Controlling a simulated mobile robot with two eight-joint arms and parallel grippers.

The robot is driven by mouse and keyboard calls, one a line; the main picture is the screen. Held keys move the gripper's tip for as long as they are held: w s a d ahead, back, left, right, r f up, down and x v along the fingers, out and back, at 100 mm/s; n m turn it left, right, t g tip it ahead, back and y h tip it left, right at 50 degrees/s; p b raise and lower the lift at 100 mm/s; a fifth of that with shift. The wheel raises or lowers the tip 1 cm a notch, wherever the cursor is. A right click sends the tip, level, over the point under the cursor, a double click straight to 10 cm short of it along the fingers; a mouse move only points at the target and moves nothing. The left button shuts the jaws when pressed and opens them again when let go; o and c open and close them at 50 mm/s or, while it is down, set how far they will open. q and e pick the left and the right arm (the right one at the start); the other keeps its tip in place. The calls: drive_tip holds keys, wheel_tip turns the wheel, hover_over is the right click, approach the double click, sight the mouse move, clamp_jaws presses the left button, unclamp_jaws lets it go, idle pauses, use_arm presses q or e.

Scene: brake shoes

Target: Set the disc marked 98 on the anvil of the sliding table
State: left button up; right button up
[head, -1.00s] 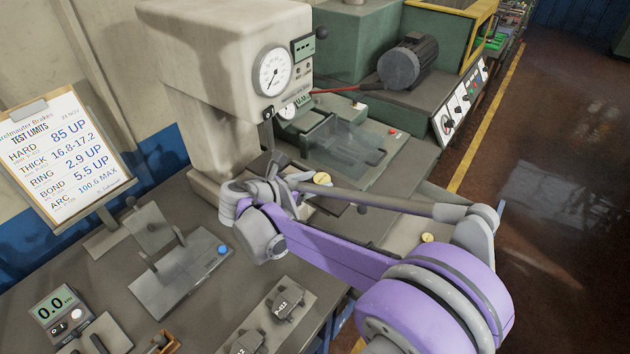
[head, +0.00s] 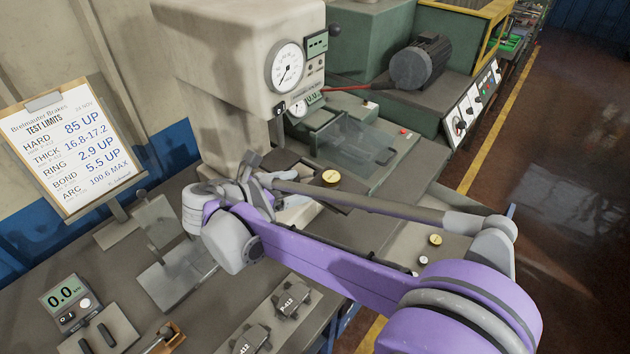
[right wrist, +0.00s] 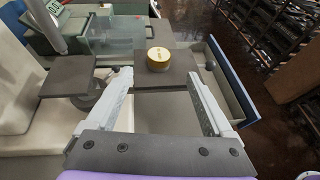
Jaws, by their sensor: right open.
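A brass disc (head: 331,177) lies on a dark plate beside the press-like tester; its marking is too small to read. In the right wrist view the same kind of disc (right wrist: 159,59) sits on a square plate (right wrist: 145,80), ahead of and between the fingers. My right gripper (right wrist: 160,82) is open and empty, its fingers apart and short of the disc. In the head view it is partly hidden by its own wrist. A second dark square plate (right wrist: 67,82) stands to the left in the wrist view; I cannot tell which plate is the anvil. My left gripper is not in view.
The tester (head: 235,60) with its dial rises behind my gripper. Another brass disc (head: 435,239) and a small pale disc (head: 423,260) lie at the bench's right. A clipboard (head: 70,150) stands at left. Brake parts (head: 290,300) lie in front.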

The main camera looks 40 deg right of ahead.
drive_tip(key=s+a+f+m+t+y, duration=0.2)
drive_tip(key=s+a+f+m+y, duration=0.3)
drive_tip(key=s+f+m, duration=0.3)
drive_tip(key=s+a+f+m+t+y, duration=0.1)
drive_tip(key=s+a+f+m+y, duration=0.4)
drive_tip(key=s+f+m+y, duration=0.3)
drive_tip(key=s+m, duration=0.1)
drive_tip(key=m, duration=0.2)
drive_tip(key=shift+s+a+t, duration=0.15)
drive_tip(key=shift+s+t, duration=0.2)
drive_tip(key=shift+t, duration=0.05)
drive_tip(key=shift+c, duration=0.2)
